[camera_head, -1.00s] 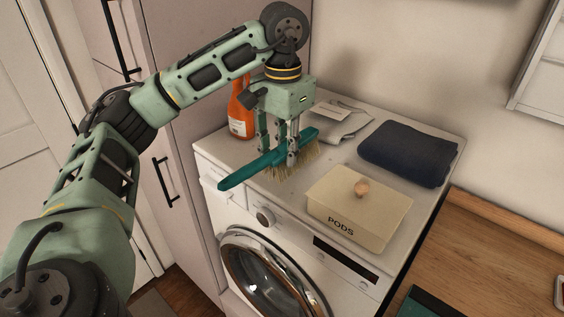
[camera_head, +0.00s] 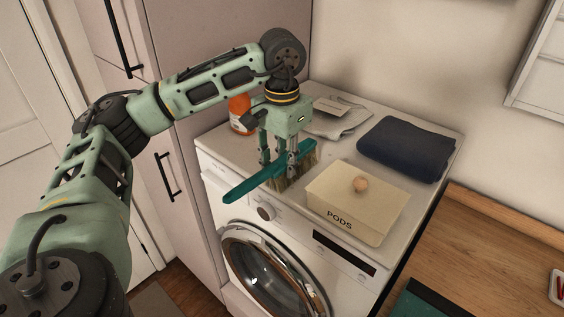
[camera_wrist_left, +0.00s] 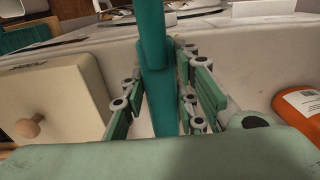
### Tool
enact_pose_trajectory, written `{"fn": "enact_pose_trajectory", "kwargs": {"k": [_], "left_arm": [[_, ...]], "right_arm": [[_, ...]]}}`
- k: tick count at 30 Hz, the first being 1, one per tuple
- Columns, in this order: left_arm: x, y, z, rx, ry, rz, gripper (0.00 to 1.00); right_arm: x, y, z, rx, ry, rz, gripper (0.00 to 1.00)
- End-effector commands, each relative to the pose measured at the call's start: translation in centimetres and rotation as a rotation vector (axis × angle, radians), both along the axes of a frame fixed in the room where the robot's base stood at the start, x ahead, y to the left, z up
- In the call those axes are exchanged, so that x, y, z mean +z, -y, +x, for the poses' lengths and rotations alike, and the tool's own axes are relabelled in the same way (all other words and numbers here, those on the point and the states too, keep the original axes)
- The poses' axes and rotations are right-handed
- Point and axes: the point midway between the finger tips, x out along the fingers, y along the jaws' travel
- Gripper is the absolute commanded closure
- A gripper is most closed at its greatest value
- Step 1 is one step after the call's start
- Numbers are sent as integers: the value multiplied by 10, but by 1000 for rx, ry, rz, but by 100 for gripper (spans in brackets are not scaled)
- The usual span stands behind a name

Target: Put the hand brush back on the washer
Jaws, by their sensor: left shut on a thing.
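The teal hand brush (camera_head: 243,190) with tan bristles is held in my left gripper (camera_head: 277,165) at the washer's front left part. Its handle points toward the front left, past the washer's front edge, and its bristles face down. In the head view I cannot tell whether the bristles touch the top. The left wrist view shows the brush (camera_wrist_left: 158,85) between both fingers of the left gripper (camera_wrist_left: 160,105). The white washer (camera_head: 222,152) stands below, with its round door at the front. My right gripper is in neither view.
A cream PODS box (camera_head: 345,215) with a wooden knob stands just right of the brush. A dark blue folded towel (camera_head: 405,150) and grey cloths (camera_head: 335,122) lie behind. An orange bottle (camera_head: 238,117) stands at the back left. A wooden counter (camera_head: 480,250) is at the right.

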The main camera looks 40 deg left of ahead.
Motion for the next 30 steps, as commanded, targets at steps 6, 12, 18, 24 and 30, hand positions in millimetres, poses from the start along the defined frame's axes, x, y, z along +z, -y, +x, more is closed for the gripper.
{"fn": "enact_pose_trajectory", "kwargs": {"k": [6, 12, 18, 24, 30], "left_arm": [[-11, 1, -4, -4, -24, 4, 67], [-9, 0, -3, -3, -19, 2, 54], [-7, 0, -3, -2, -16, 2, 54], [4, 0, -3, -2, -14, 2, 54], [36, 2, -1, -3, -6, 0, 54]], "right_arm": [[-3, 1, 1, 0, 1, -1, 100], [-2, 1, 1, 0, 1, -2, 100], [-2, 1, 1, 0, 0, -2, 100], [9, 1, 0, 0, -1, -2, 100], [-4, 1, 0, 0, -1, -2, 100]]}}
